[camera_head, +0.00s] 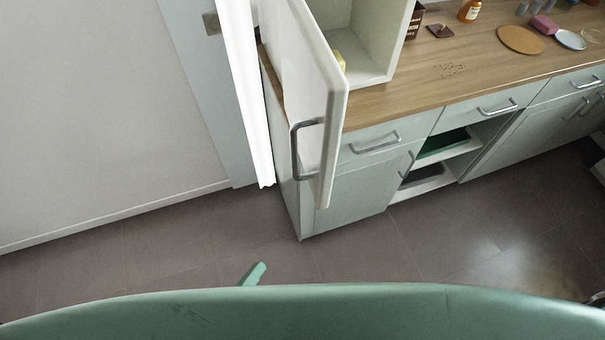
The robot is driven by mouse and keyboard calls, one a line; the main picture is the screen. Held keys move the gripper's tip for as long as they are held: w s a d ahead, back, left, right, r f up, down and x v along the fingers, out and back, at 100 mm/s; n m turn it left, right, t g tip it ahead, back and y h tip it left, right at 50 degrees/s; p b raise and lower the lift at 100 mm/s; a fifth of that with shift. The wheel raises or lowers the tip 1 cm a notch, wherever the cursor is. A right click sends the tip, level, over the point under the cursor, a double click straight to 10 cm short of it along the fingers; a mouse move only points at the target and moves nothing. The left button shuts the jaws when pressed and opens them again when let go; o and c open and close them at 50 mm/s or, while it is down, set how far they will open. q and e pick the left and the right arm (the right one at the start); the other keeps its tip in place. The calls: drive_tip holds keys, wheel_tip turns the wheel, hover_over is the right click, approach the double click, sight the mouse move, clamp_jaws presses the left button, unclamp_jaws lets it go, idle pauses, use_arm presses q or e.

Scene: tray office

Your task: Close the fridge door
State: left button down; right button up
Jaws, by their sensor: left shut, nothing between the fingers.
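The fridge is a small white box (372,68) standing on the wooden counter, seen from above. Its white door (312,75) stands open, swung out to the left and toward me past the counter's front edge. A metal bar handle (297,150) is on the door's left, outer face. A small yellow item shows partly behind the door's edge. Only a small green tip of my left gripper (254,273) shows above my green body, low over the floor and well short of the door. It is shut and touches nothing. My right gripper is out of view.
The wooden counter (480,62) runs right, with drawers and an open shelf below. A brown round board (520,40), a plate (571,39) and an orange bottle (470,10) stand on it. A white vertical post (245,90) is left of the door. The floor ahead is clear.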

sight(318, 170)
use_arm(q)
wheel_tip(318, 170, up, 25)
drive_tip(key=s+d+n+t+h+p, duration=0.2)
drive_tip(key=n+t, duration=0.1)
drive_tip(key=n, duration=0.4)
drive_tip(key=p+x, duration=0.2)
drive_tip(key=x, duration=0.2)
drive_tip(key=d+p+x, duration=0.1)
drive_tip(key=p+x, duration=0.1)
drive_tip(key=x, duration=0.2)
drive_tip(key=s+p+x, duration=0.1)
drive_tip(key=p+x, duration=0.1)
drive_tip(key=x, duration=0.2)
drive_tip(key=shift+d+r, duration=0.1)
drive_tip(key=shift+d, duration=0.35)
drive_tip(key=shift+w+d+p, duration=0.1)
drive_tip(key=shift+d+p, duration=0.2)
drive_tip(key=shift+d, duration=0.2)
